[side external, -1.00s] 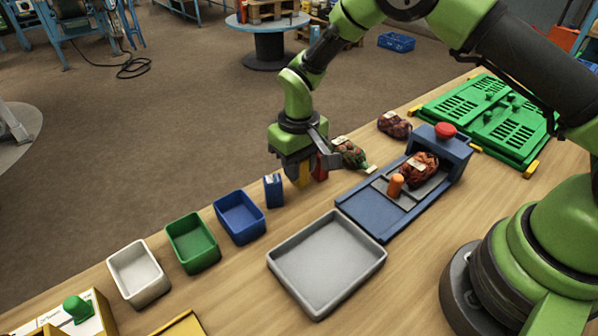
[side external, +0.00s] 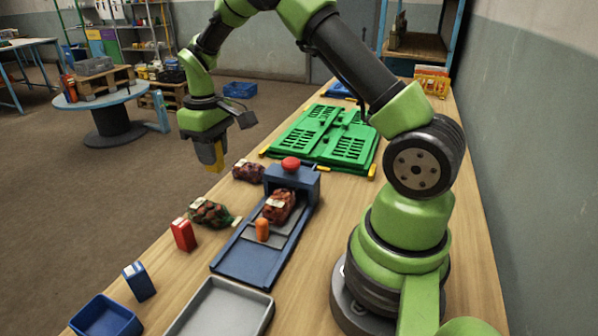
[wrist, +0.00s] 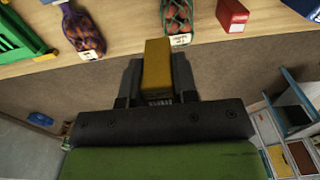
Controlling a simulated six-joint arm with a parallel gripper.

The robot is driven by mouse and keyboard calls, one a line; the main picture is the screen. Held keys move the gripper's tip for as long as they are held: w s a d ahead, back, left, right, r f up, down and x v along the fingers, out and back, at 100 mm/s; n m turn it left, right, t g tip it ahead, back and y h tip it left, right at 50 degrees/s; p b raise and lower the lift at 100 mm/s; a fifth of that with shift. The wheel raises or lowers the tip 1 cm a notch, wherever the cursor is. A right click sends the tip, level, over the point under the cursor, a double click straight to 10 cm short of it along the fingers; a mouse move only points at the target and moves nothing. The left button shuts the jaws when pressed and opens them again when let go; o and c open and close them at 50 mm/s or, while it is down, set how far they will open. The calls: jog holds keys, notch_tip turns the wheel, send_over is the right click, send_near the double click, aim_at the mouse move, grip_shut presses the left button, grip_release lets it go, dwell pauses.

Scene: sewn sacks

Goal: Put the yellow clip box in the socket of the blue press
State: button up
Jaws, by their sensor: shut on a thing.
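My gripper (side external: 212,148) is shut on the yellow clip box (side external: 210,155) and holds it up in the air, near the table's far-left edge. The box (wrist: 157,66) shows between the fingers (wrist: 157,80) in the wrist view, with floor behind its lower part. The blue press (side external: 243,262) stands on the table, to the right of and below my gripper in the side view. A netted sack of reddish-brown items (side external: 279,206) lies on the press in front of its red knob (side external: 290,164), beside an orange peg (side external: 262,229). I cannot make out the socket clearly.
A red box (side external: 183,235), a green-netted sack (side external: 209,213) and a purple-netted sack (side external: 248,171) line the table edge. A blue box (side external: 139,281), blue bin (side external: 105,318) and grey tray (side external: 223,312) are nearer. A green crate (side external: 325,137) lies beyond the press.

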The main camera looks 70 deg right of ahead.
jog(key=s+d+r, duration=0.2)
jog(key=s+d, duration=1)
jog(key=d, duration=0.5)
notch_tip(320, 180, down, 9)
jog(key=shift+f, duration=0.2)
jog(key=shift+f, duration=0.1)
jog(key=o, duration=0.9)
